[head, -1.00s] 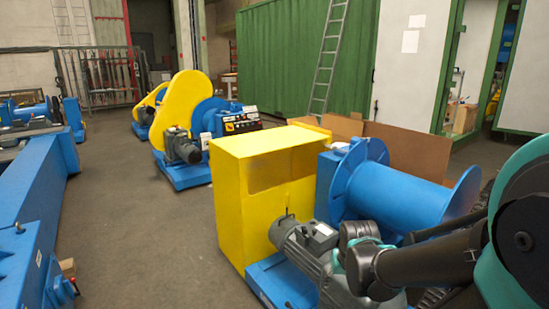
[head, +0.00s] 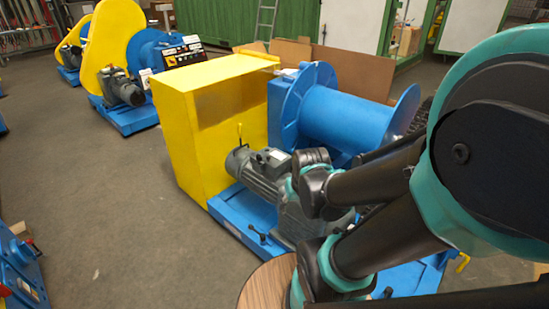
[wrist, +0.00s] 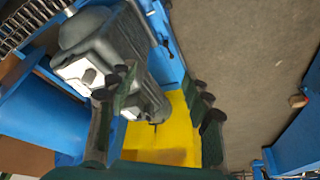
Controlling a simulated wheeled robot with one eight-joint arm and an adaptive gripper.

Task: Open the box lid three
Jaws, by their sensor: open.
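I cannot make out a box with a lid marked three in either view. A large yellow box-shaped housing (head: 190,145) stands on the blue machine base in the head view, and a patch of yellow (wrist: 165,140) shows between my fingers in the wrist view. My gripper (wrist: 162,90) is open, its dark green fingers apart with nothing held. A grey motor (wrist: 105,60) lies beyond the fingers; whether they touch it I cannot tell. In the head view my arm covers the right side and the gripper's fingers cannot be made out.
The grey motor (head: 258,168) and a blue drum (head: 350,118) sit beside the yellow housing. A round wooden top (head: 266,284) shows at the bottom. Cardboard panels (head: 350,72) stand behind. Another yellow and blue machine (head: 112,50) is back left. Open floor (head: 110,190) lies left.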

